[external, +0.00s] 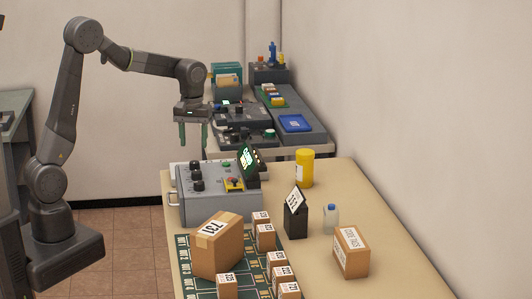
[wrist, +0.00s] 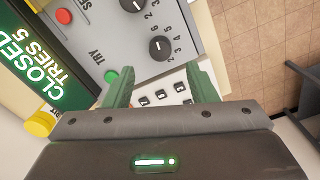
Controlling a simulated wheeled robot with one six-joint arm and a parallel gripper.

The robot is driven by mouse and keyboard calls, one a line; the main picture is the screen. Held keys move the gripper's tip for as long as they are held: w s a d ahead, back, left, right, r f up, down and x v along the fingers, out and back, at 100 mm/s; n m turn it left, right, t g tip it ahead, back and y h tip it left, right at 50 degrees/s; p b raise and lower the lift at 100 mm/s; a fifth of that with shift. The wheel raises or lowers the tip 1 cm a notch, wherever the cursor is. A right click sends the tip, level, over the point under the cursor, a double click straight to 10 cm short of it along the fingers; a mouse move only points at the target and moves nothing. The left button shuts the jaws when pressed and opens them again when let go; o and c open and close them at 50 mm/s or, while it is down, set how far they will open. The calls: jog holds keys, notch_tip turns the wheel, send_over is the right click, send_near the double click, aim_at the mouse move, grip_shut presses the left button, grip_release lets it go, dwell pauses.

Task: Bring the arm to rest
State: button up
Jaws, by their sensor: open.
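My arm reaches from the left in the external view. In the wrist view my gripper (wrist: 158,85) is also open and empty, with the grey panel (wrist: 185,75) of the box beyond the fingertips. The panel carries black knobs, a red button and a green button. A green screen (wrist: 40,65) there reads "CLOSED TRIES 5". The fingers touch nothing that I can see.
A large carton (external: 232,246) and several small boxes stand on a dark green mat. A yellow canister (external: 305,168), a small bottle (external: 331,219) and another carton (external: 351,252) stand to the right. Behind is a bench with a blue tray (external: 295,123). Tiled floor (external: 115,245) lies left of the table.

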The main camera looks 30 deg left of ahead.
aim_at(194, 162)
notch_tip(194, 162, down, 7)
jog(key=shift+f, duration=0.1)
dwell(0.5)
notch_tip(194, 162, up, 14)
notch_tip(194, 162, down, 14)
jog(key=shift+s+r, duration=0.1)
jog(key=m, duration=0.4)
jog(key=shift+m, duration=0.3)
jog(key=m, duration=1)
jog(key=shift+m+p, duration=0.35)
jog(key=shift+m, duration=0.05)
jog(key=m, duration=0.4)
jog(key=shift+m, duration=0.4)
